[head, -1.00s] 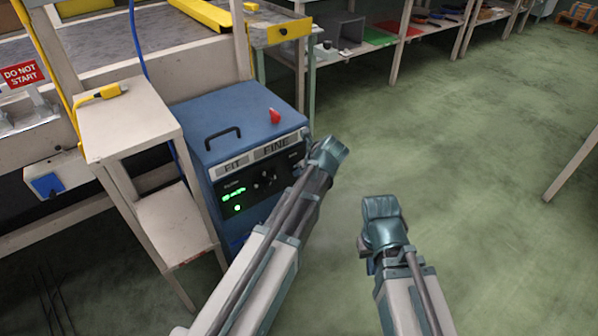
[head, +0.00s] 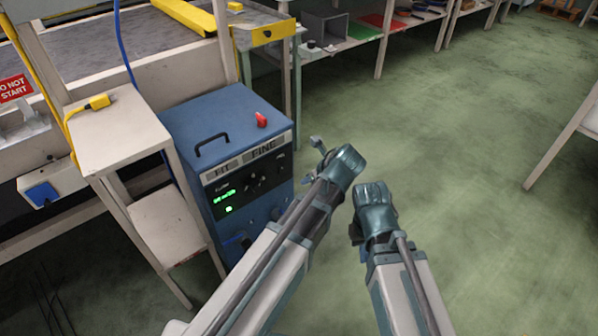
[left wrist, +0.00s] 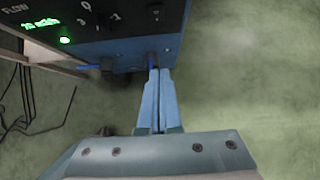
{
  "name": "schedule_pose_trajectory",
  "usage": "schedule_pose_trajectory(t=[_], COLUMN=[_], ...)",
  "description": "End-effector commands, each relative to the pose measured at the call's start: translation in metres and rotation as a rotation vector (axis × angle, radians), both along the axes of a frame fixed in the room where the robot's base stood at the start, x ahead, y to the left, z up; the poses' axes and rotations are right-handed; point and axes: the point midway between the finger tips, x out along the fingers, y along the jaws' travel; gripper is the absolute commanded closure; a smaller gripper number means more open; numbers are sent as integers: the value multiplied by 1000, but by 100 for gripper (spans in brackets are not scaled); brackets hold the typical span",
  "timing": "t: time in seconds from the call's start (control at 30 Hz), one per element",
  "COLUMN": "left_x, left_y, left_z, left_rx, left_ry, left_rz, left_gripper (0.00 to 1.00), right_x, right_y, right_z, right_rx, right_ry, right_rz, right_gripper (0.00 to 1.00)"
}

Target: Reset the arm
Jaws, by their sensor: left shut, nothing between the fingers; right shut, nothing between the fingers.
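My left arm reaches in from the bottom of the head view and ends at a teal joint (head: 345,165) beside the blue machine's right front edge. In the left wrist view, my left gripper (left wrist: 159,74) has its two blue fingers together, with nothing between them. The fingertips overlap the machine's lower front edge in that picture; I cannot tell whether they touch. My right gripper (head: 355,233) is small and mostly hidden by its own teal wrist, to the right of the left arm. It is shut, and nothing shows in it.
The blue machine (head: 225,130) has a handle, a red knob (head: 261,120) and a lit front panel. A beige stand (head: 115,130) is at its left, holding a yellow plug (head: 98,102). A conveyor bench (head: 90,65) lies behind. Green floor (head: 450,130) at right is open.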

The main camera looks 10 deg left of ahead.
Motion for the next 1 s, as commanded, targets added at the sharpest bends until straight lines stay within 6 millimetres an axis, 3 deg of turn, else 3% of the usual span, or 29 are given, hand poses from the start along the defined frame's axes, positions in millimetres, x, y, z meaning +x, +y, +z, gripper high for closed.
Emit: schedule_pose_trajectory(t=[0.23,0.67,0.77,1.0], left_x=[-9,-13,-24,-64], left_y=[-12,-8,2,29], left_z=[12,9,2,-19], left_rx=[0,-35,-132,-472], left_ry=[-1,-16,-59,-218], left_rz=[-1,53,209,866], left_gripper=[100,100,100,100], right_x=[0,0,0,0], right_y=[0,0,0,0], right_z=[12,11,11,11], right_rx=[-2,-2,-2,-2], right_ry=[0,0,0,0], right_rz=[-3,-3,-3,-3], right_gripper=[100,100,100,100])
